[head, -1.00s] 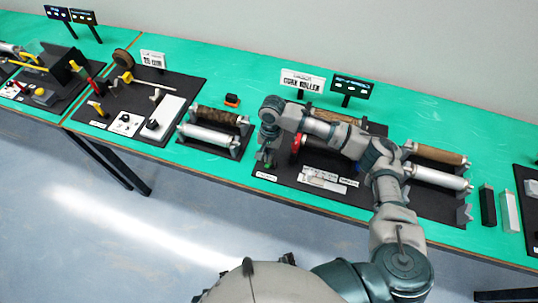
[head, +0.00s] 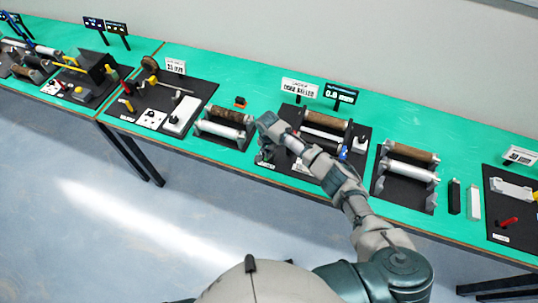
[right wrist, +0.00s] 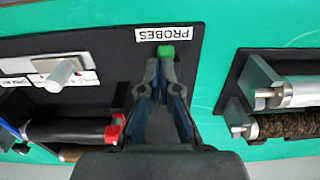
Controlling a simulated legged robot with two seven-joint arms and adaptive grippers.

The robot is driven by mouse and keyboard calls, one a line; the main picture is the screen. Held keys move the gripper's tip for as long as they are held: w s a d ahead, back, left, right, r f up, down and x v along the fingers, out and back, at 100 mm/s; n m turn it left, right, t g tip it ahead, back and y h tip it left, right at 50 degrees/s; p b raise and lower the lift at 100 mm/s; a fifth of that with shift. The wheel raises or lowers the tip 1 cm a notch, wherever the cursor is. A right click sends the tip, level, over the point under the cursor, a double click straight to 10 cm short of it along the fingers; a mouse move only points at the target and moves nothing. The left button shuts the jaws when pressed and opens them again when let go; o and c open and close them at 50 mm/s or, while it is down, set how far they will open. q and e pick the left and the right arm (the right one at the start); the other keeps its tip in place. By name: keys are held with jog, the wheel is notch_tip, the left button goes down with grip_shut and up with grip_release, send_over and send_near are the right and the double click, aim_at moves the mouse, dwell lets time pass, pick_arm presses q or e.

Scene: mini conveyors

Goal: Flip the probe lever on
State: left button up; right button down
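The probe lever shows as a small green-tipped piece (right wrist: 166,51) beside the "PROBES" label (right wrist: 167,33) on a black board, in the right wrist view. My right gripper (right wrist: 160,72) has its two fingers drawn close together, with the tips right at the near side of the green piece. I cannot tell whether they touch it, and nothing is clearly held between them. In the head view my right gripper (head: 264,155) points down at the front left corner of the middle board, and the arm hides the lever there. My left gripper is not in view.
The middle board holds a brown roller (head: 325,118), a sign (head: 300,88) and a display (head: 341,95) reading 0.0 mm. In the right wrist view a red-ended black roller (right wrist: 72,132) and a grey lever (right wrist: 60,75) lie left, and a roller stand (right wrist: 262,82) lies right.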

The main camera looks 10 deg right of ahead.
jog(key=shift+a+f, duration=0.1)
jog(key=shift+f, duration=0.05)
jog(key=shift+w+f, duration=0.2)
jog(key=shift+f, duration=0.05)
jog(key=shift+w+f, duration=0.2)
jog(key=shift+f, duration=0.05)
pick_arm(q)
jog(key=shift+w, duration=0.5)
